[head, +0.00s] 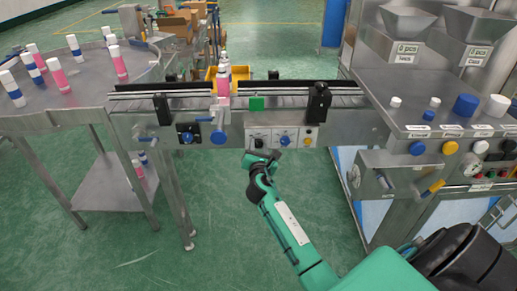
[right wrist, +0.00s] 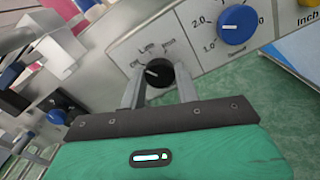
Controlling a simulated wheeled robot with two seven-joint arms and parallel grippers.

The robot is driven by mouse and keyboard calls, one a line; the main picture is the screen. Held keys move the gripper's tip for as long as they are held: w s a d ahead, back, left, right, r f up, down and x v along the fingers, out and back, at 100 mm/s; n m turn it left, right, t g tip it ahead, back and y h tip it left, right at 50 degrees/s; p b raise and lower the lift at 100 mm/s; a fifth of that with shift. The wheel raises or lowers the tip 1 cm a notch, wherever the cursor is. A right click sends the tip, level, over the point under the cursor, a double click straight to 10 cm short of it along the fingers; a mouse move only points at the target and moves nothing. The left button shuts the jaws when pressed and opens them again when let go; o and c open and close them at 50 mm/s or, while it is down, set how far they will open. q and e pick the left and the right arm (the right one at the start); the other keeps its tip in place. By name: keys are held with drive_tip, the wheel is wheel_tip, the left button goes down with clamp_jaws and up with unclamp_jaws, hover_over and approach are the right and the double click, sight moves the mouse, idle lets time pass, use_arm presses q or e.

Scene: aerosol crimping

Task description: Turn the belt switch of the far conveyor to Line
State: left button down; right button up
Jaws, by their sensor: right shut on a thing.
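The belt switch is a black knob (right wrist: 158,73) on a light panel of the conveyor (head: 345,101), below printed position labels, one of which reads Line. Its white mark points left, toward the leftmost label rather than up at Line. My right gripper (right wrist: 159,90) has one finger on each side of the knob and is shut on it. In the head view my right gripper (head: 262,158) is at the front panel (head: 258,133), just under the switch area. My left gripper is not in view.
Right of the switch are a blue speed dial (right wrist: 237,24) and a yellow button (head: 308,141). A blue knob (head: 218,137) sits further left. A round table (head: 100,88) with several bottles stands left; a steel machine bench (head: 455,110) stands right.

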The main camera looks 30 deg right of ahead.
drive_tip(key=shift+f+m, duration=0.1)
drive_tip(key=shift+m, duration=0.8)
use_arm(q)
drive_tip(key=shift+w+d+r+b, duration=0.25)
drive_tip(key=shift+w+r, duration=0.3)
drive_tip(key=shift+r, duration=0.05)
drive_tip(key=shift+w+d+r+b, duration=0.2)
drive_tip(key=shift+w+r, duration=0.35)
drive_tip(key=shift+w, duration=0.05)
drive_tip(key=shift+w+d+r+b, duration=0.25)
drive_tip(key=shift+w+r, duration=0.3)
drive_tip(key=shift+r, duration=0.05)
use_arm(e)
drive_tip(key=shift+m, duration=2.1)
drive_tip(key=o, duration=1)
